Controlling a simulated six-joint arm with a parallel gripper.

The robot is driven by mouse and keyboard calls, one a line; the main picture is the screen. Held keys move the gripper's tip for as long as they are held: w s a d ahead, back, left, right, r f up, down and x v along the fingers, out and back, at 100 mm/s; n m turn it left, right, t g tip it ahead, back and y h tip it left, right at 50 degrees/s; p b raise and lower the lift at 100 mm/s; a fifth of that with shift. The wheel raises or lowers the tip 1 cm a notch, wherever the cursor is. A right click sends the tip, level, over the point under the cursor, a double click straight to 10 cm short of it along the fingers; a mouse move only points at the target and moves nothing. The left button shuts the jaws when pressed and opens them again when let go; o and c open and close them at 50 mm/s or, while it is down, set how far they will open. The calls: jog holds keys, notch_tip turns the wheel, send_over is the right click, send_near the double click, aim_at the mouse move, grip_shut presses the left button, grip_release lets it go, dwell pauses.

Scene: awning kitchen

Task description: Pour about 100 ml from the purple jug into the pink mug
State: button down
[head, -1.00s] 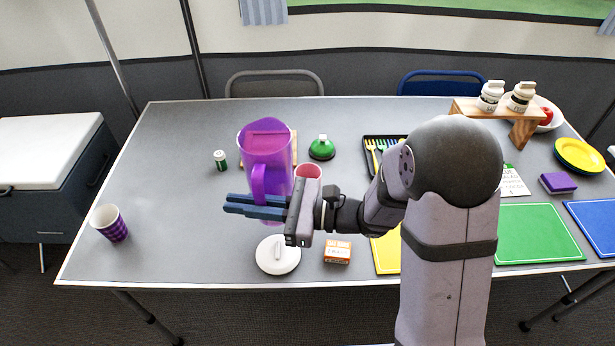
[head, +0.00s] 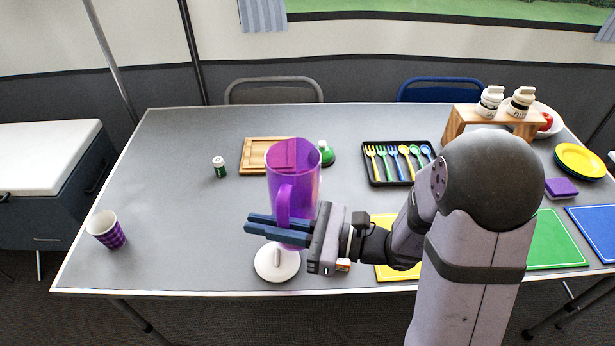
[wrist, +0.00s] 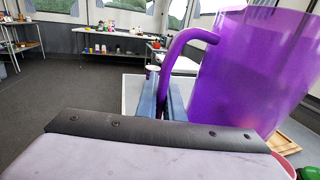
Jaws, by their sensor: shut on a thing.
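The translucent purple jug (head: 305,187) is in the middle of the head view, about upright and held above the table. My gripper (head: 250,224) is shut on its handle, which also shows between my fingers in the wrist view (wrist: 165,75). The jug's body (wrist: 255,70) fills the right of the wrist view. I cannot make out the liquid level. The pink mug is hidden in the head view behind the jug and gripper. A pink curved edge at the lower right of the wrist view (wrist: 284,163) looks like its rim.
A round white lid (head: 277,265) lies below the jug. A wooden board (head: 254,155), a small green-lidded jar (head: 219,167) and a green dome (head: 327,154) stand behind. A checked purple cup (head: 107,229) is far left. A cutlery tray (head: 400,180) is to the right.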

aim_at(276, 169)
jog(key=w+r+m+p, duration=0.1)
jog(key=m+p, duration=0.1)
jog(key=m, duration=0.2)
jog(key=w+m+p, duration=0.2)
jog(key=m+p, duration=0.1)
jog(key=m, duration=0.1)
jog(key=w+d+r+m+p, duration=0.1)
jog(key=w+m+p, duration=0.1)
jog(key=m+p, duration=0.1)
jog(key=shift+w+d+r+m, duration=0.1)
jog(key=shift+w+r+m, duration=0.15)
jog(key=shift+r+m, duration=0.15)
jog(key=shift+w+d+f+m+b, duration=0.15)
jog(key=shift+w+f+m+b, duration=0.25)
jog(key=shift+w+f+m, duration=0.35)
jog(key=shift+w+r+p, duration=0.1)
jog(key=shift+r+p, duration=0.25)
jog(key=shift+p, duration=0.25)
jog(key=shift+w+d+r+m+g+p, duration=0.2)
jog(key=shift+w+r+m+p, duration=0.35)
jog(key=shift+p, duration=0.4)
jog(key=shift+w+d+r+m+g+p, duration=0.1)
jog(key=shift+w+r+m+g+p, duration=0.25)
jog(key=shift+w+p, duration=0.5)
jog(key=shift+w+r+m+p, duration=0.2)
jog(key=shift+m+p, duration=0.15)
jog(key=shift+p, duration=0.45)
jog(key=shift+s, duration=0.15)
